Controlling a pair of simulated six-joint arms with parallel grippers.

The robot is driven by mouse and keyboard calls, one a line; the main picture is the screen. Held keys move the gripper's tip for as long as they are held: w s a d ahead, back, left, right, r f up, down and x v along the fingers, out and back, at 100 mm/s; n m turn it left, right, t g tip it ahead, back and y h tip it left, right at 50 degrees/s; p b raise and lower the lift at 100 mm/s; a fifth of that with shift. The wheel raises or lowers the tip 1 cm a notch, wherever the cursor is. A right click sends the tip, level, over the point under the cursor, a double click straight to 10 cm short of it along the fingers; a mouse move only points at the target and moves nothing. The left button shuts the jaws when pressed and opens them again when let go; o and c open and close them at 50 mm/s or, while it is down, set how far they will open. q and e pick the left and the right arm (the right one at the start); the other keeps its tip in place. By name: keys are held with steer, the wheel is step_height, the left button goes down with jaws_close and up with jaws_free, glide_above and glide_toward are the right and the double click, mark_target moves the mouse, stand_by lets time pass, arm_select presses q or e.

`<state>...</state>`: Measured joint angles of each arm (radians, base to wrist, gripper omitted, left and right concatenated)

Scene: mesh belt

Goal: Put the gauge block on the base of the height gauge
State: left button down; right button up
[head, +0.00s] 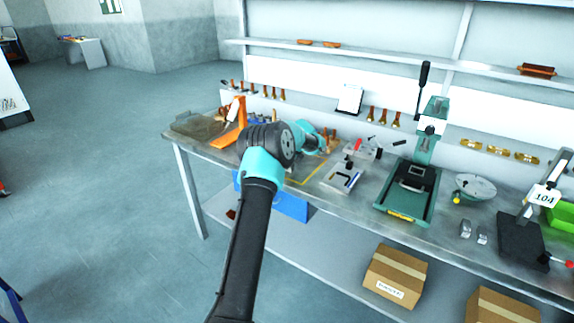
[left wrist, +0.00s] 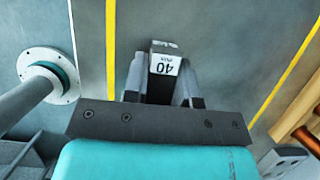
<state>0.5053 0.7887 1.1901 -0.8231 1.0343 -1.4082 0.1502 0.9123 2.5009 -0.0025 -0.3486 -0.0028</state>
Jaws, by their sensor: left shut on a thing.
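In the left wrist view, my left gripper (left wrist: 163,88) is shut on the gauge block (left wrist: 164,60), a small grey block with a white "40 mm" label. Its fingers lie on either side of it. I cannot tell whether the block touches the bench. In the head view, my own arm hides the block and fingertips. What looks like the height gauge (head: 537,195) stands at the far right of the bench, with a tilted-looking column, a "104" plate and a flat black base (head: 520,241). The visible top of the base is bare. My right gripper is not in view.
Between my left arm and the gauge are a white tray (head: 333,188), a green press (head: 393,212), a round grey dish (head: 476,185) and small metal blocks (head: 465,229). A green bin (head: 561,213) stands beside the gauge. Yellow lines (head: 312,175) mark the bench.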

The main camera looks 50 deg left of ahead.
arm_select(q)
steer(key=c, duration=1.4)
jaws_free()
steer(key=shift+f, duration=0.15)
steer(key=o, duration=0.5)
steer(key=v, duration=1.2)
steer(key=o, duration=0.8)
